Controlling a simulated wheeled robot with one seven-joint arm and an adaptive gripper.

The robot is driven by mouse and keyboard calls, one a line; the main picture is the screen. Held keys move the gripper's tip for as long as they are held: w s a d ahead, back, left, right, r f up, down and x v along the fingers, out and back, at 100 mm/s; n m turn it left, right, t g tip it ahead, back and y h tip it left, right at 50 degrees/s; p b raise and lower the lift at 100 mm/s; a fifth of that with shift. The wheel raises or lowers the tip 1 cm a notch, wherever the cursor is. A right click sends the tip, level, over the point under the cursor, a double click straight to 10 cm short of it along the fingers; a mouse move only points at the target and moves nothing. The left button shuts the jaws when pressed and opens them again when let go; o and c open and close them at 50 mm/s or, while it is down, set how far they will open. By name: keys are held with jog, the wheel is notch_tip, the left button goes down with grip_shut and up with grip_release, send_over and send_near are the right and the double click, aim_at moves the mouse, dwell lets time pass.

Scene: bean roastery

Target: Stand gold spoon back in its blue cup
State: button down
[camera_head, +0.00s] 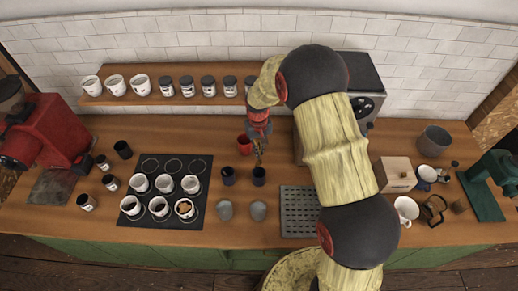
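My gripper (259,146) points down over the counter, beside a red cup (244,145) and just behind two dark cups. A thin gold-brown shape, which looks like the gold spoon (258,158), shows at the fingertips above the right dark cup. It is too small to tell whether the fingers are closed on it. The right dark blue cup (259,177) stands upright below the gripper. The left dark cup (228,177) stands next to it and also looks dark blue. I cannot make out what is inside either cup.
A black mat (165,213) with several white cups lies to the left. Two grey round objects stand in front of the dark cups. A grey slotted tray (299,226) lies to the right. A wooden shelf (170,97) with cups and jars runs behind.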

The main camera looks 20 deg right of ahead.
aim_at(259, 161)
jog(key=shift+f+b, duration=2.8)
jog(key=shift+f, duration=2.05)
jog(key=c, duration=2)
grip_release()
jog(key=shift+o, duration=0.2)
jog(key=shift+r, duration=0.1)
notch_tip(259, 161, up, 12)
jog(key=shift+w+a+f, duration=0.1)
